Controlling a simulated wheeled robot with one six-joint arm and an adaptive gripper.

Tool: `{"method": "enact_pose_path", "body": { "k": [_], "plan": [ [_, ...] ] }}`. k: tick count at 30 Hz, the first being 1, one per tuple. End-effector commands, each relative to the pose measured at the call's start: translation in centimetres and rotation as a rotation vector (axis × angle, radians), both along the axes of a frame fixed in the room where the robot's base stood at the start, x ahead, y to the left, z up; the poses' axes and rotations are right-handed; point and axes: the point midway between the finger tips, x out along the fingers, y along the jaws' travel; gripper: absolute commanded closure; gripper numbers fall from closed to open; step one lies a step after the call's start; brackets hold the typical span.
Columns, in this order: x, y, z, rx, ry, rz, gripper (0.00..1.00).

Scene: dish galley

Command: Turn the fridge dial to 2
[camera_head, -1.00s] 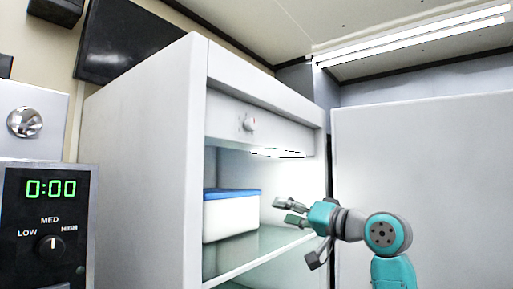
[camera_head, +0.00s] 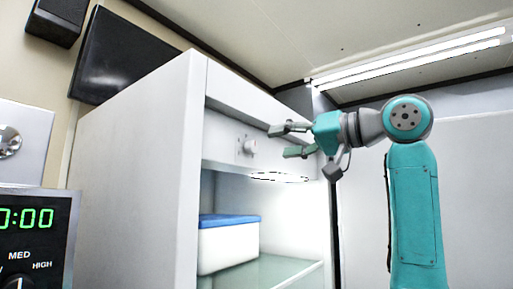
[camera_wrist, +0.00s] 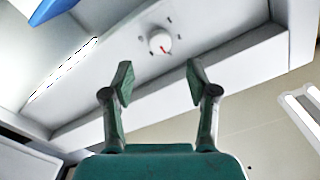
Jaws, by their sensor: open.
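The fridge dial (camera_head: 249,146) is a small round white knob on the panel at the top of the open fridge (camera_head: 140,160). In the wrist view the dial (camera_wrist: 160,42) shows a red pointer mark, with small dark marks around it too small to read. My gripper (camera_head: 279,142) is open and empty, to the right of the dial at about its height in the head view. In the wrist view my gripper (camera_wrist: 157,75) has its fingers spread, with the dial beyond and between the fingertips, apart from them.
A white box with a blue lid (camera_head: 229,245) stands on the fridge's glass shelf (camera_head: 285,272), below the panel. The open fridge door (camera_head: 470,200) is at the right. A microwave with a green display (camera_head: 30,218) is at the left.

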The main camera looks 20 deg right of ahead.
Motion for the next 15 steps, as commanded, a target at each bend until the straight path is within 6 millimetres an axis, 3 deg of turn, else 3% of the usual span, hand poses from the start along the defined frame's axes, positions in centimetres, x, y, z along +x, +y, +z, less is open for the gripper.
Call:
{"method": "enact_pose_path", "body": {
  "k": [7, 15],
  "plan": [
    [3.7, 2.7, 0.0, 0.001, 0.002, 0.003, 0.42],
    [6.0, 4.4, 0.0, 0.001, 0.000, 0.002, 0.42]
  ]
}}
